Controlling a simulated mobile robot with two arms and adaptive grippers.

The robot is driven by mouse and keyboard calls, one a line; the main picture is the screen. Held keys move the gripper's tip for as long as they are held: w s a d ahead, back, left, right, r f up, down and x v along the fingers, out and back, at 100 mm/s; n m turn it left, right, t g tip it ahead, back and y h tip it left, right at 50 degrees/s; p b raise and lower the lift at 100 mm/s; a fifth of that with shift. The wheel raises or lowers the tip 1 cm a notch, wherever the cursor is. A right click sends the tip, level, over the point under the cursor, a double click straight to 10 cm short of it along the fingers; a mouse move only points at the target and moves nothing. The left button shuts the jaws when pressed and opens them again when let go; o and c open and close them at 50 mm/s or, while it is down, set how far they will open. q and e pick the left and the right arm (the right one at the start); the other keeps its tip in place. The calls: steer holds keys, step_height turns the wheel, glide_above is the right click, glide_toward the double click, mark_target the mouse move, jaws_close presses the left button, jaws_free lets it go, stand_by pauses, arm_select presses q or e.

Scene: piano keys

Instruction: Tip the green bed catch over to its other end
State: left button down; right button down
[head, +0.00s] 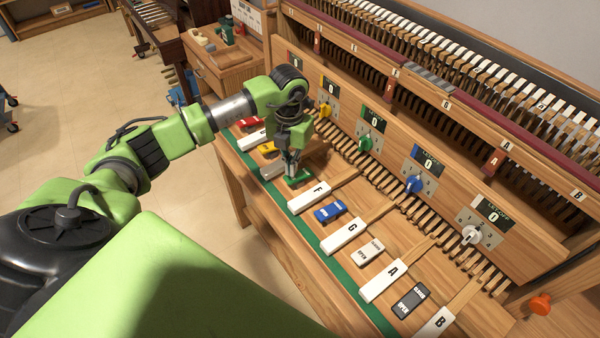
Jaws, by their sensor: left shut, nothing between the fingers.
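The green bed catch (302,181) sits on the wooden key bed between two white keys, left of the key marked F (309,197). My left gripper (291,174) points down right at the catch and is shut with nothing between its fingers. Its fingertips cover part of the catch, so I cannot tell whether they touch it or which end is down. My right gripper is not in view.
Blue (330,212), white (368,251), dark (409,301), yellow (267,148) and red (249,122) catches lie between the white keys. A panel with coloured knobs, such as the green knob (364,145), rises behind. Open floor (80,80) lies left.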

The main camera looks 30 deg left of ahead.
arm_select(q)
steer(key=shift+f+b, duration=1)
steer(key=shift+f, duration=0.35)
stand_by(0.8)
steer(key=shift+r, duration=0.1)
steer(key=shift+r+p, duration=2.35)
steer(key=shift+r, duration=1.15)
steer(key=shift+d+f, duration=0.1)
